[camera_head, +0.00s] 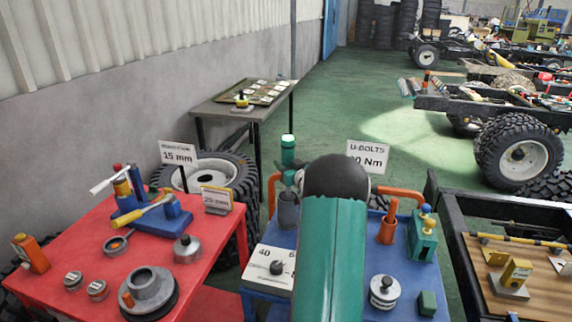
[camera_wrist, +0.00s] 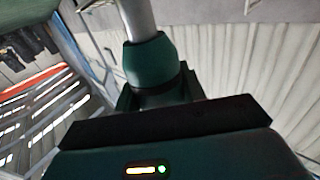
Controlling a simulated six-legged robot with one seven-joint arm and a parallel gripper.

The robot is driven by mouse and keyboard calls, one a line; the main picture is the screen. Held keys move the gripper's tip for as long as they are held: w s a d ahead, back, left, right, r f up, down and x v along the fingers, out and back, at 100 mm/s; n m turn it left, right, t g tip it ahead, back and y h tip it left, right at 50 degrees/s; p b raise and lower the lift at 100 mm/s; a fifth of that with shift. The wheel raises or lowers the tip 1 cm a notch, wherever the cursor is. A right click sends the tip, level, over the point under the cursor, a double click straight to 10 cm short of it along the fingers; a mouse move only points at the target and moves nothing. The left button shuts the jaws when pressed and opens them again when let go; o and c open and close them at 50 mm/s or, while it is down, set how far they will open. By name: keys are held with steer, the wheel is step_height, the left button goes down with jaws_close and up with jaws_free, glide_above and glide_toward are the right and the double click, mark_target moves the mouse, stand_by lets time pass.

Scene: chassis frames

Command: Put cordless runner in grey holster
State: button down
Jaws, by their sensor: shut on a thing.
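In the head view, a green upright body with a lit top, which looks like the cordless runner (camera_head: 288,152), stands just left of my arm. The grey holster (camera_head: 288,212) is a dark cup directly below it on the blue table. I cannot tell whether the runner's lower end is inside the cup. My arm hides my gripper in the head view. In the wrist view my gripper (camera_wrist: 160,98) is a dark form, shut on a part with a green collar and a grey shaft, seemingly the runner. The jaw contact is dark and unclear.
An orange holster (camera_head: 387,231) stands right of my arm on the blue table (camera_head: 350,292), with a dial box (camera_head: 268,268) and a metal weight (camera_head: 384,291). A red table (camera_head: 75,245) with several tools is at left. A sign (camera_head: 368,156) stands behind.

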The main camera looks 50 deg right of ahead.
stand_by(0.3)
steer(key=c, duration=0.8)
jaws_free()
steer(key=shift+f, duration=0.1)
steer(key=shift+c, duration=0.2)
steer(key=shift+s, duration=0.1)
